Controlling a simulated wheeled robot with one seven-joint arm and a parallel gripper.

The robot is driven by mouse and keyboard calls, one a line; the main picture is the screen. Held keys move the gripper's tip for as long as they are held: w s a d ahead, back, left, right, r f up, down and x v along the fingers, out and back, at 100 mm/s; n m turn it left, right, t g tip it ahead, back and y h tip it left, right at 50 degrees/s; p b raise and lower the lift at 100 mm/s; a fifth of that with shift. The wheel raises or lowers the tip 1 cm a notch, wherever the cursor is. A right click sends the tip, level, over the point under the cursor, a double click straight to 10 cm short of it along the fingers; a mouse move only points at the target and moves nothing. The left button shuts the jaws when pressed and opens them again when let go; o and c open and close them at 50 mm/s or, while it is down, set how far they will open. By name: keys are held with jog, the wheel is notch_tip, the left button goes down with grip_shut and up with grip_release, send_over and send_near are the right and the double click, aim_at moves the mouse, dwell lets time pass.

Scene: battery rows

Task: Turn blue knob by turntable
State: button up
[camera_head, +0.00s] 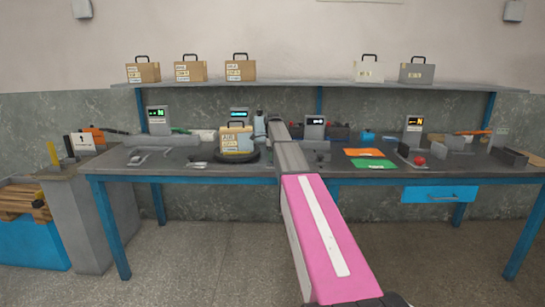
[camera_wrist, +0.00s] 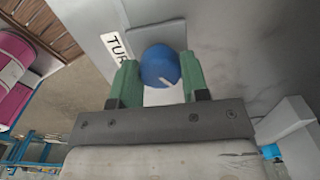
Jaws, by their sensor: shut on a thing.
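The blue knob (camera_wrist: 160,62) is round, with a white mark on its face, and sits on a grey panel (camera_wrist: 108,18) in the wrist view. A white label (camera_wrist: 115,46) beside it shows the letters "TUR", the rest hidden. My gripper (camera_wrist: 157,78) has its two green fingers on either side of the knob and is shut on it. In the head view my arm reaches over the table, and I cannot make out the knob there. A dark round turntable (camera_head: 223,158) lies on the table with a tan case (camera_head: 237,141) on it.
The grey work table (camera_head: 190,176) holds several small displays, an orange sheet (camera_head: 364,152), a green sheet (camera_head: 374,164) and a red button (camera_head: 420,160). A shelf (camera_head: 300,84) above carries several cases. A grey side cabinet (camera_head: 82,220) stands at the left.

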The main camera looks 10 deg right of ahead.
jog(key=shift+m, duration=0.3)
jog(key=o, duration=0.9)
notch_tip(320, 180, up, 11)
jog(key=shift+f, duration=0.1)
dwell(0.4)
